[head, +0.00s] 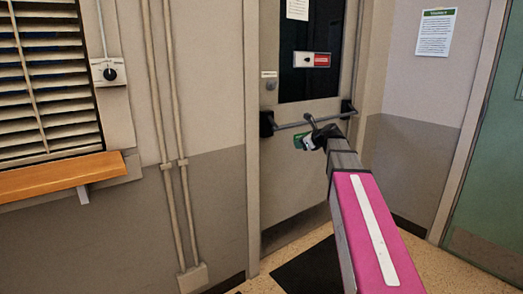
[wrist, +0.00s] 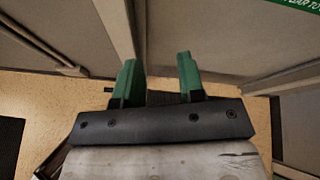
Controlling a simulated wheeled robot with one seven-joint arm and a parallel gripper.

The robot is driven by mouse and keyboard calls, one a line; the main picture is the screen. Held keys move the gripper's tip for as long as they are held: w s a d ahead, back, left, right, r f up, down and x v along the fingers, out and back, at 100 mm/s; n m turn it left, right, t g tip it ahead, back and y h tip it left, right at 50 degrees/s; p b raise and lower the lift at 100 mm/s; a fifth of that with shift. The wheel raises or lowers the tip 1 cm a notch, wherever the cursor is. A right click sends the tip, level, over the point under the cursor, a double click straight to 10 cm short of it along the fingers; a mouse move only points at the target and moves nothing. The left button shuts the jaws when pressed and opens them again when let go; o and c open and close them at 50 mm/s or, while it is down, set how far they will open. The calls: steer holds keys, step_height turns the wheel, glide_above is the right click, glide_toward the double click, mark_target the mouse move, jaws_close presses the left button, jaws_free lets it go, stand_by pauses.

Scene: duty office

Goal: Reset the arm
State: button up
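My arm, with a pink upper link and a white stripe, reaches forward from the lower right of the head view towards the door (head: 300,185). My gripper (head: 300,142) is at its far end, in front of the door and just below the push bar (head: 297,124). Whether it touches the door or bar cannot be told. In the wrist view, the two green fingers of my gripper (wrist: 158,80) stand apart with nothing between them.
A wooden sill (head: 60,176) juts out below the blinds (head: 45,80) at left. Pipes (head: 165,130) run down the wall. A dark mat (head: 310,270) lies before the door. A green door (head: 495,185) stands at right.

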steer(key=s+f+n+g+h, duration=0.4)
steer(key=s+f+n, duration=0.8)
steer(key=s+f, duration=0.3)
steer(key=s+d+f+n+g+h, duration=0.1)
steer(key=s+f+n+g+h, duration=0.3)
steer(key=s+f+n, duration=0.9)
step_height(320, 180, down, 9)
steer(key=shift+s+f+g, duration=0.2)
steer(key=shift+s+g, duration=0.7)
steer(key=shift+g, duration=0.2)
steer(key=shift+w+d, duration=0.1)
